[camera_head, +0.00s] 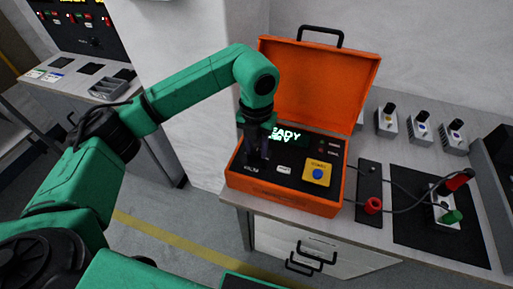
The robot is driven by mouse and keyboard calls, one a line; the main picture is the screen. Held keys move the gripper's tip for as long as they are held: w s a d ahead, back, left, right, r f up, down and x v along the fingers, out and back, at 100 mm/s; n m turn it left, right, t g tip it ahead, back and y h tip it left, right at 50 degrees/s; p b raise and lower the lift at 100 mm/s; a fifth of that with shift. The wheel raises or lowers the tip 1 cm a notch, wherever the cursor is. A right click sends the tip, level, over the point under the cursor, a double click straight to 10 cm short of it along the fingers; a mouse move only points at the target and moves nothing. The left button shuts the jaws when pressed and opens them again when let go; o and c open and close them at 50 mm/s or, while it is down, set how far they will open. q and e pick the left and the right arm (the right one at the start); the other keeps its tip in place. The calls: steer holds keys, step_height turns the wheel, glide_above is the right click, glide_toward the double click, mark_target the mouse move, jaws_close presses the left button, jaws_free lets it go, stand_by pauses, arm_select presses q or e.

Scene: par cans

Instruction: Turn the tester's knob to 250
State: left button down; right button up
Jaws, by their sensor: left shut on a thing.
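The tester is an open orange case (284,201) on the bench, its lid (318,80) raised at the back. A yellow plate with a blue button (317,174) is at the panel's right. My left gripper (258,158) points down over the panel's left part, shut on the knob, which the fingers hide. The knob's angle cannot be seen. My right gripper is not in view.
Right of the case, a black strip holds a red plug (373,205). Cables run to a grey block with red and green clips (446,207) on a black mat (420,240). Several small grey units (421,130) stand behind. Another bench (75,75) is at the far left.

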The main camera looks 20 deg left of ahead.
arm_select(q)
steer(key=shift+r, duration=0.15)
steer(key=c, duration=0.6)
jaws_free()
step_height(320, 180, up, 8)
steer(key=shift+r+b, duration=0.15)
steer(key=shift+b, duration=0.4)
step_height(320, 180, up, 6)
steer(key=p, duration=0.1)
glide_above(257, 151)
steer(key=shift+s+r, duration=0.1)
